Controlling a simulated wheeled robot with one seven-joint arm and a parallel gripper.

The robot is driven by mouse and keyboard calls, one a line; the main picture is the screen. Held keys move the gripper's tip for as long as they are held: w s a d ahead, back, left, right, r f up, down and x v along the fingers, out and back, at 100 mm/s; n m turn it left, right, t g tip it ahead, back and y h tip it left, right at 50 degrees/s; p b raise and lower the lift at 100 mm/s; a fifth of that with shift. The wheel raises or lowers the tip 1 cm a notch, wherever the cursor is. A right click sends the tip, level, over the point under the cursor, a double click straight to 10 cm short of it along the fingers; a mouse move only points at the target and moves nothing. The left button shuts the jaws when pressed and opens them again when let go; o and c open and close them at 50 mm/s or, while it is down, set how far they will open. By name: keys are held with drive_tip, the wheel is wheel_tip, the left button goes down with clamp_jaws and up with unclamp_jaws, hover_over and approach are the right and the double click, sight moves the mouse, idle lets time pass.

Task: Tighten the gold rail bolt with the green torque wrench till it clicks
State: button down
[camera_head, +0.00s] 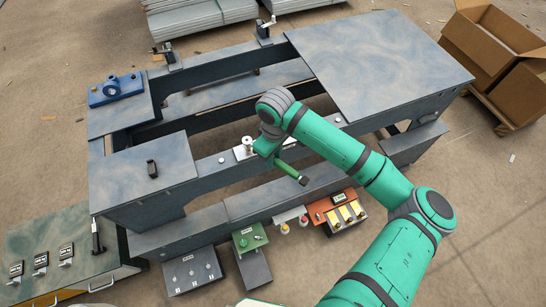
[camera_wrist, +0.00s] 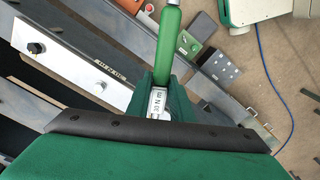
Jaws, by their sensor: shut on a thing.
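The green torque wrench (camera_head: 289,170) is in my gripper (camera_head: 267,148), over the front beam of the frame. Its green handle sticks out toward the lower right. In the wrist view, my gripper (camera_wrist: 160,98) is shut around the wrench near its white label, and the green handle (camera_wrist: 168,42) points away. A pale plate (camera_head: 240,153) with a silver round part (camera_head: 247,142) lies on the beam, just left of my gripper. The wrist view shows a pale strip (camera_wrist: 72,52) with a dark-centred round fastener (camera_wrist: 36,48). I cannot make out the gold rail bolt or the wrench's working end.
A blue fixture (camera_head: 118,90) sits at the frame's back left. A black handle (camera_head: 152,168) stands on the left plate. An orange box (camera_head: 338,212), a green block (camera_head: 250,238) and a grey box (camera_head: 192,272) line the front. Cardboard boxes (camera_head: 488,45) stand at right.

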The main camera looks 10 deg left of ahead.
drive_tip(key=shift+f, duration=1)
idle(1.7)
drive_tip(key=s+a+m, duration=0.5)
drive_tip(key=m, duration=0.2)
drive_tip(key=shift+a+m, duration=0.2)
drive_tip(key=shift+m, duration=0.2)
idle(1.4)
drive_tip(key=shift+w+d, duration=0.15)
drive_tip(key=shift+w+d+n, duration=0.15)
drive_tip(key=shift+d+n, duration=0.1)
drive_tip(key=shift+n, duration=0.25)
drive_tip(key=shift+r, duration=1.15)
idle(1.0)
